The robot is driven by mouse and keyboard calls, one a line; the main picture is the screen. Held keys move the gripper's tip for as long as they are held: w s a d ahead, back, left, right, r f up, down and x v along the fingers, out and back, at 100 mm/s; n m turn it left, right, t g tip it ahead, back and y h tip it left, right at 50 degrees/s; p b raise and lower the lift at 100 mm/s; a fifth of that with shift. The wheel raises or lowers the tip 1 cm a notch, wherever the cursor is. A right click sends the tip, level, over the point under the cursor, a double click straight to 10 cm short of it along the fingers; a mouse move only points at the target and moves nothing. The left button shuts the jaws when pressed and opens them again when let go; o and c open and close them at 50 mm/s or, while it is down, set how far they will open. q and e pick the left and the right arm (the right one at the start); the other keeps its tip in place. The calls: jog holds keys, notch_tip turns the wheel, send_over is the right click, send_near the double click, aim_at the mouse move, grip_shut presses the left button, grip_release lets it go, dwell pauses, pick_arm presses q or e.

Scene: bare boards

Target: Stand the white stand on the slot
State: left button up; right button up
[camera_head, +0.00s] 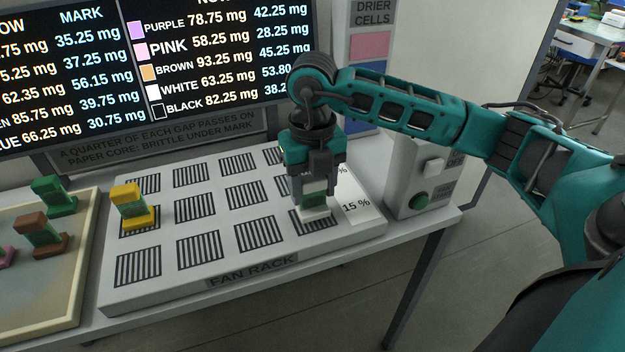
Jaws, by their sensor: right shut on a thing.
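The white stand (316,213) has a white base and top with a green middle. It is upright in my right gripper (315,193), which points straight down and is shut on its upper part. The stand is at the front-right grille slot (322,227) of the fan rack (225,258), and its base covers part of that slot. I cannot tell whether the base touches the rack or hangs just above it. My left gripper is not in view.
A yellow stand (133,209) stands on a left-column slot. Green (54,197) and brown (43,239) stands and a partly seen pink one are on a tray (82,259) at left. A switch box (415,180) is right of the rack. Several other slots are bare.

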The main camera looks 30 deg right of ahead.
jog(key=shift+f, duration=0.45)
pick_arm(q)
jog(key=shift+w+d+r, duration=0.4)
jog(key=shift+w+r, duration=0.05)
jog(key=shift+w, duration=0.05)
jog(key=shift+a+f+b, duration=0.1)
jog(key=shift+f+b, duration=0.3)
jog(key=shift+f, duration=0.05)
pick_arm(e)
jog(key=shift+f, duration=0.35)
jog(key=o, duration=1.2)
jog(key=shift+c, duration=0.2)
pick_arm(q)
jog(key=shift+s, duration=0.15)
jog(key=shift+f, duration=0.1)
